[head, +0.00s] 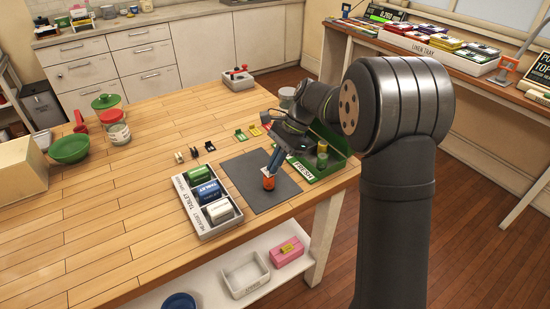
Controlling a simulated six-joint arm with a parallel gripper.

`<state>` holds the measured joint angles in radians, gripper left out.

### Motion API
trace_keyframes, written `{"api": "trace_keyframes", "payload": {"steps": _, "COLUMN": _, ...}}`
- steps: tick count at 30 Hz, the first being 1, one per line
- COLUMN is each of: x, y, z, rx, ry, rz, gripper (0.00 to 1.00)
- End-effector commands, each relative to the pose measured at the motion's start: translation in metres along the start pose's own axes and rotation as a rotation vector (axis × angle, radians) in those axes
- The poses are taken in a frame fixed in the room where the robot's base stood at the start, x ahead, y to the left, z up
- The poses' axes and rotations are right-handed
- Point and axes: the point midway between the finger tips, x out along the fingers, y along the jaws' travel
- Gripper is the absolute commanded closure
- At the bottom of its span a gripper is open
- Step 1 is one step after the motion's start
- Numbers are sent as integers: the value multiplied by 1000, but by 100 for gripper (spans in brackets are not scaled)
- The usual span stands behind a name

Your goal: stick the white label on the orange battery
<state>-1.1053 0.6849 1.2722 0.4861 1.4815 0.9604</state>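A small orange battery (269,184) stands upright on the dark grey mat (242,181) near the table's front right. My gripper (270,174) points down at it, with the fingertips at its top. At this size I cannot tell whether the fingers are closed on it or only beside it. A grey tray (204,231) left of the mat holds a green roll-like item (198,175), a blue one (209,192) and a white one (220,211) in separate compartments. I cannot make out whether the white one carries the labels; no separate white label is discernible.
A green bin marked FRESH (305,172) holding cylinders stands close right of the mat, partly behind my arm. Small black clips (209,146) and green and yellow pieces (241,134) lie behind the mat. The table's left middle is clear.

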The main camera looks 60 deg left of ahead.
Motion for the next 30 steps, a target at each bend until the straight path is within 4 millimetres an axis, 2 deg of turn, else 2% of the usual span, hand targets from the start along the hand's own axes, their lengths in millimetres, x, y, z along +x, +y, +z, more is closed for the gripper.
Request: {"api": "trace_keyframes", "payload": {"steps": 30, "x": 8, "y": 0, "z": -5, "rx": 1, "ry": 0, "rz": 0, "gripper": 100}}
